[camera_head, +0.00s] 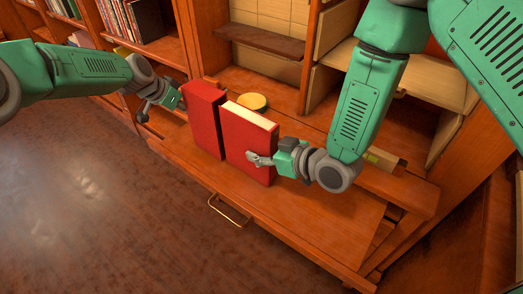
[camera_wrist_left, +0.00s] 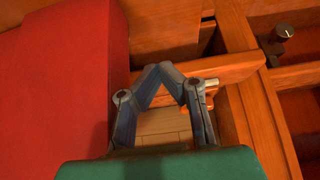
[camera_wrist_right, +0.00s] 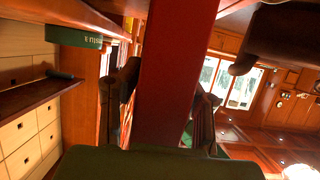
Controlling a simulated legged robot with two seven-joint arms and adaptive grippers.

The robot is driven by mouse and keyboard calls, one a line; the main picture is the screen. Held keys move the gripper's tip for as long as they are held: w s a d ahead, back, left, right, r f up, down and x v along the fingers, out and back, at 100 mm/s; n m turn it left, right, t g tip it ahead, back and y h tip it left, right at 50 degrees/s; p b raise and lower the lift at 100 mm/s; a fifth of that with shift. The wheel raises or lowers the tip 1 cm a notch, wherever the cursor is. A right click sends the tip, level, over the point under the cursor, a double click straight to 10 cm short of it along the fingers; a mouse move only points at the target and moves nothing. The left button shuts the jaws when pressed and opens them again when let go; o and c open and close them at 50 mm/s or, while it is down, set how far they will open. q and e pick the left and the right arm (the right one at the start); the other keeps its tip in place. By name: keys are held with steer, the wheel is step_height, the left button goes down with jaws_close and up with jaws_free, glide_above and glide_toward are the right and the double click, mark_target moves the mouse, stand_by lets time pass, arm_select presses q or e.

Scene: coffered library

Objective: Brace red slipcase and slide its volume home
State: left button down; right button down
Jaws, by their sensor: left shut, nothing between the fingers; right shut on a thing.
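The red slipcase (camera_head: 204,122) stands upright on the wooden ledge; its red side fills the left of the left wrist view (camera_wrist_left: 55,85). The red volume (camera_head: 247,150), with cream page edges on top, stands to its right; a narrow dark gap shows between them. My right gripper (camera_head: 258,159) is shut on the volume, whose red edge (camera_wrist_right: 180,70) runs between its fingers in the right wrist view. My left gripper (camera_wrist_left: 165,72) is shut and empty beside the slipcase's left side; in the head view its fingers are mostly hidden. I cannot tell whether it touches the slipcase.
A round yellow-topped object (camera_head: 252,101) stands behind the volume. The ledge (camera_head: 310,215) is bare in front and to the right. A brass handle (camera_head: 228,212) is on its front. Shelves with books (camera_head: 135,20) stand at the back left, and a dark shelf (camera_head: 262,41) behind.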

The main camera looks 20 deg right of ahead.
mark_target(263, 139)
steer(key=shift+w+a+r, duration=0.1)
steer(key=shift+w+a, duration=0.95)
steer(key=shift+w, duration=0.35)
steer(key=shift+w+a+f, duration=0.1)
steer(key=shift+w+a, duration=0.9)
steer(key=shift+w, duration=0.35)
steer(key=shift+w+a+r, duration=0.1)
steer(key=shift+w+a, duration=0.95)
steer(key=shift+w, duration=0.35)
steer(key=c, duration=1)
jaws_free()
steer(key=shift+s, duration=0.1)
steer(key=v, duration=1.2)
steer(key=shift+d, duration=0.1)
